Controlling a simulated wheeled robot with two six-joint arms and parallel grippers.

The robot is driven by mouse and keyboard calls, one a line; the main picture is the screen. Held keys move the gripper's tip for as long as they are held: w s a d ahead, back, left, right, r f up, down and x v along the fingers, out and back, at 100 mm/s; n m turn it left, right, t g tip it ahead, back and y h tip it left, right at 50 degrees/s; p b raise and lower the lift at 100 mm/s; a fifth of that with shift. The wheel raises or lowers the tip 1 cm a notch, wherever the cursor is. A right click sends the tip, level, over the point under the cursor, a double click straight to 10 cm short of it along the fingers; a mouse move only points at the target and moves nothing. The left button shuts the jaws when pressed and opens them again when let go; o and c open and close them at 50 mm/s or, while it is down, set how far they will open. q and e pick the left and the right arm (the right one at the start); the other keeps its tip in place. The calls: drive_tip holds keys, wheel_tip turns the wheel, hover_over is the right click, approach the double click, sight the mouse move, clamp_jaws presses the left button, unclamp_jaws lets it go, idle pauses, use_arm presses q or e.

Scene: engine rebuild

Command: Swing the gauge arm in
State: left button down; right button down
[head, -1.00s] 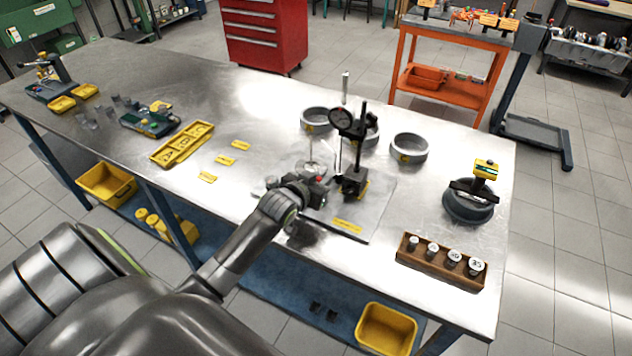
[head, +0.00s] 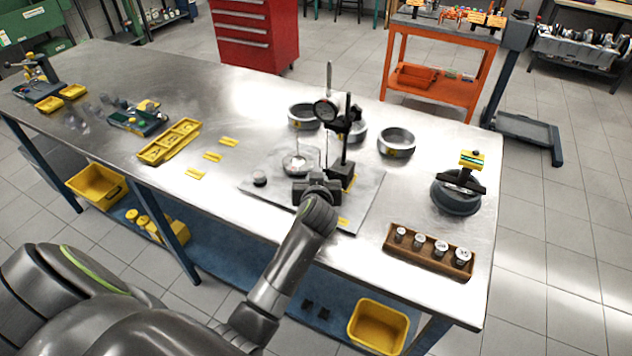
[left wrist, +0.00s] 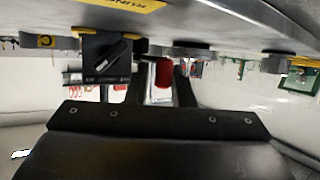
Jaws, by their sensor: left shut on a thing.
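The gauge stand has a black post (head: 346,135) on a black magnetic base (head: 341,176), with a round dial gauge (head: 325,111) held out left of the post. The base, with its knob (left wrist: 105,62), shows in the left wrist view. My left gripper (head: 316,186) is at the front of the stand's plate (head: 368,200), just in front of and left of the base. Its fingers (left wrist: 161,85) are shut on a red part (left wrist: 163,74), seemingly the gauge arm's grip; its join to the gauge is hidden. A clear round piece (head: 299,163) stands behind the gripper. My right gripper is out of view.
A wooden rack (head: 428,252) with several round weights and a dark round part (head: 456,194) are on the right. Yellow labels and a yellow tray (head: 169,142) lie left. A small dark cylinder (head: 260,179) sits on the plate's left.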

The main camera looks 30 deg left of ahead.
use_arm(q)
drive_tip(key=shift+a+r, duration=0.2)
